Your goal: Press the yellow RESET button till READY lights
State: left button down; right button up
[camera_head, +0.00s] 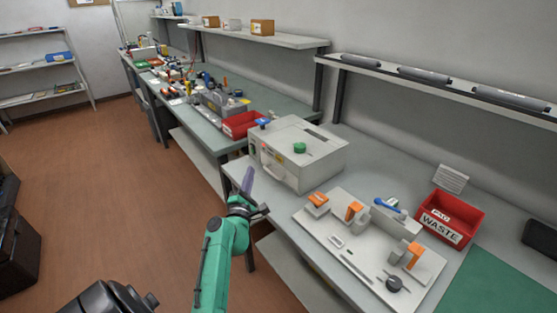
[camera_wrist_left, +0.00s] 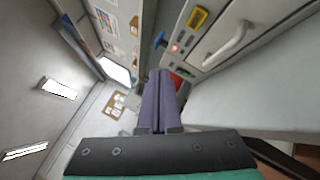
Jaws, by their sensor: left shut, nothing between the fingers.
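The light grey machine (camera_head: 315,158) stands on the bench, with a green knob on its top. In the left wrist view its front face (camera_wrist_left: 212,50) carries a yellow patch (camera_wrist_left: 197,18), a red glowing spot (camera_wrist_left: 174,48), a small dark green spot (camera_wrist_left: 182,72) and a pale handle. No RESET or READY lettering is readable, so I cannot tell if the yellow patch is the button. My left gripper (camera_head: 249,172) is shut and empty, its purple fingers (camera_wrist_left: 159,76) upright in front of the machine's left end. They appear apart from the face.
A fixture plate (camera_head: 340,242) with orange clamps and a red WASTE bin (camera_head: 450,217) lie to the right. A red tray (camera_head: 242,124) and tools crowd the far bench. A blue knob (camera_wrist_left: 159,39) sits near the fingertips in the wrist view. Open floor lies left.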

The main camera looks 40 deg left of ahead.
pick_arm(q)
jog(key=b, duration=0.2)
send_near(276, 155)
jog(key=w+a, duration=0.3)
jog(key=shift+a+r, duration=0.25)
jog(key=shift+r, duration=0.1)
jog(key=shift+w+d+r, duration=0.1)
jog(key=shift+w+r, duration=0.05)
jog(key=shift+w, duration=0.25)
jog(key=shift+w, duration=0.1)
dwell(1.0)
jog(key=shift+w+d+b, duration=0.15)
jog(key=shift+w+b, duration=0.15)
jog(key=shift+b, duration=0.05)
jog(key=shift+w+d, duration=0.1)
jog(key=shift+w, duration=0.25)
dwell(0.5)
jog(key=shift+s+a, duration=0.2)
jog(key=shift+s, duration=0.55)
